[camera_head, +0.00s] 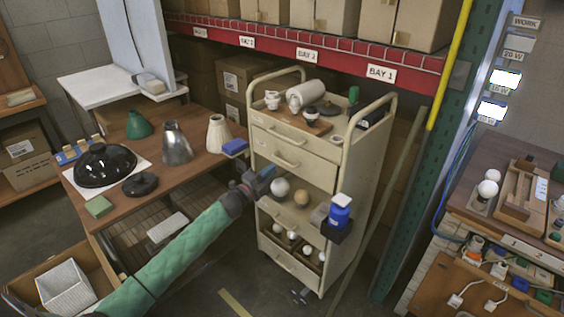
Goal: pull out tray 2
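A cream wheeled cart (352,165) stands in the middle with several trays or drawers one above the other. No number is readable on them, so I cannot tell which is tray 2. The upper drawer front (292,150) has a bar handle and looks closed. The middle tray (283,215) carries a white ball-shaped bulb (280,187) and a tan one (302,198). A lower tray (281,240) holds several round bulbs. My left gripper (264,181) is at the cart's left side, near the middle tray's left end; its finger gap is unclear. My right gripper is not in view.
A wooden table (195,178) left of the cart bears lamp shades and a black dome (104,164). A blue bottle (340,208) stands at the cart's right front. A green rack post (408,215) rises to the right. The floor before the cart is mostly clear.

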